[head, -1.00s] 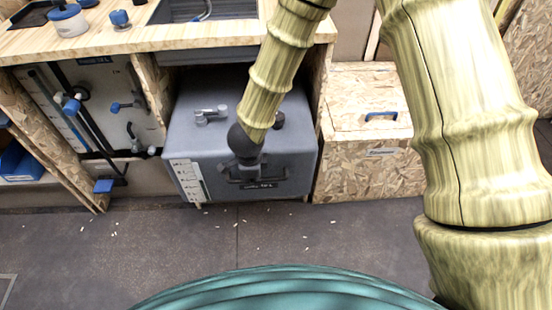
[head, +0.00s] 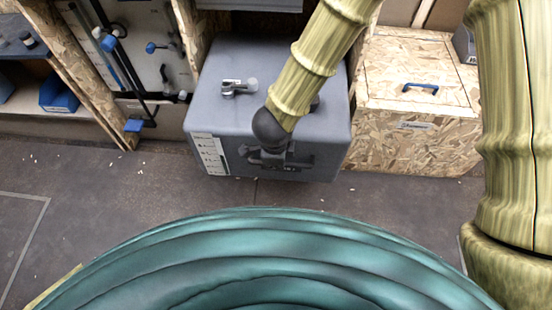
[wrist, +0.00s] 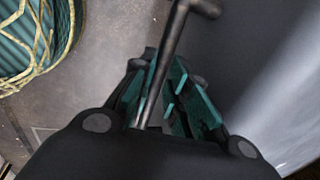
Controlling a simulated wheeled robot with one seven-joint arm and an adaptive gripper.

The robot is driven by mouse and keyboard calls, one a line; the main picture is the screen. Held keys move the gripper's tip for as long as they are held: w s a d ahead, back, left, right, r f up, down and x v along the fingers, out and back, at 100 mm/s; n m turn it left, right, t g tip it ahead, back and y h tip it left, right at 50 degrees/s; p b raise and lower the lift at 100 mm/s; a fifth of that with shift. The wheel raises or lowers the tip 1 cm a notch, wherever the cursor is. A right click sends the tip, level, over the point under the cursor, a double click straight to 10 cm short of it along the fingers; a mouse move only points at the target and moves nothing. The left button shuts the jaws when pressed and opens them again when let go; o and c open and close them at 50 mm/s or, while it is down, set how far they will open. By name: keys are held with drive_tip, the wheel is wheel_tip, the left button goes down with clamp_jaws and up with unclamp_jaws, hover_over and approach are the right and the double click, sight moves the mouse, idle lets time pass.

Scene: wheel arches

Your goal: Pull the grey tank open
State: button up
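The grey tank (head: 215,110) stands under the counter and juts out in front of it, with its lid and front face showing in the head view. A dark bar handle (head: 300,162) is on its front; in the wrist view this bar (wrist: 167,55) runs between my finger pads. My gripper (head: 272,150) is at the handle, partly hidden behind my own wrist. In the wrist view my gripper (wrist: 160,90) has its teal pads on both sides of the bar and looks shut on it. The tank's side (wrist: 290,70) fills the right of that view.
A chipboard box (head: 410,110) with a blue handle stands close to the right of the tank. A panel with hoses and blue-handled valves (head: 150,50) is on the left. The dark floor (head: 90,195) in front is open, with small pale chips.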

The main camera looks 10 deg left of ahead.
drive_tip(key=shift+o, duration=1.3)
wheel_tip(320, 180, up, 12)
drive_tip(key=s, duration=0.2)
drive_tip(key=shift+s+f, duration=0.15)
